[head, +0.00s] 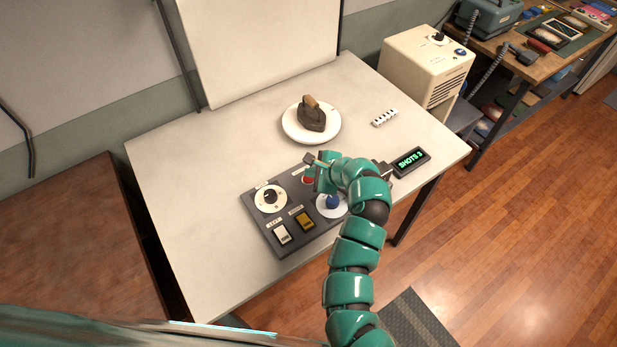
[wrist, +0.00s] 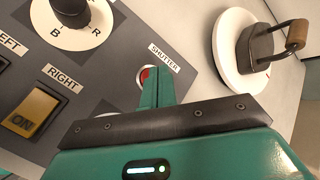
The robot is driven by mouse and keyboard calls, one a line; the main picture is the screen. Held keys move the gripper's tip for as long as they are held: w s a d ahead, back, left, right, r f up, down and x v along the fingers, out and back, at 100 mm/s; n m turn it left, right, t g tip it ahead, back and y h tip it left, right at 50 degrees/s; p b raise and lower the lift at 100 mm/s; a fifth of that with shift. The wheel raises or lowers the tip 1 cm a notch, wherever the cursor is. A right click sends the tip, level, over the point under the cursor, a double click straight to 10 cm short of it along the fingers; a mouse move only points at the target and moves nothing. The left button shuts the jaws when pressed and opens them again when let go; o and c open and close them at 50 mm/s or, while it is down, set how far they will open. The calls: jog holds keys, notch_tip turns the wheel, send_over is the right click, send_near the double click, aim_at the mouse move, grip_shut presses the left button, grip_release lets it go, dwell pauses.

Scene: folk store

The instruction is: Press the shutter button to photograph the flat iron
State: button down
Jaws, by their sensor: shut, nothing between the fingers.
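The flat iron (head: 312,116), dark with a brown wooden handle, sits on a white round plate (head: 290,128) on the table. It also shows in the wrist view (wrist: 262,45). The grey control panel (head: 262,226) lies in front of it. The red shutter button (head: 308,180) is partly hidden by my gripper; in the wrist view a sliver of the red button (wrist: 145,75) shows beside the SHUTTER label (wrist: 165,57). My gripper (wrist: 157,72) is shut and empty, its fingertips over the button. I cannot tell whether they touch it.
The panel also carries a black dial (head: 270,197), a white switch (head: 282,234), an amber switch (head: 305,221) reading ON, and a blue knob (head: 332,202). A display (head: 410,162) reads "SHOTS 3". A white backdrop (head: 262,45) stands behind the plate. The table's left part is clear.

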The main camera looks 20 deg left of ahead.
aim_at(312, 180)
jog(key=shift+f, duration=0.65)
dwell(0.7)
jog(key=shift+r, duration=0.1)
jog(key=shift+r+p, duration=0.4)
jog(key=shift+r, duration=0.35)
jog(key=shift+r, duration=0.15)
jog(key=shift+r+p, duration=1.75)
jog(key=shift+r, duration=0.65)
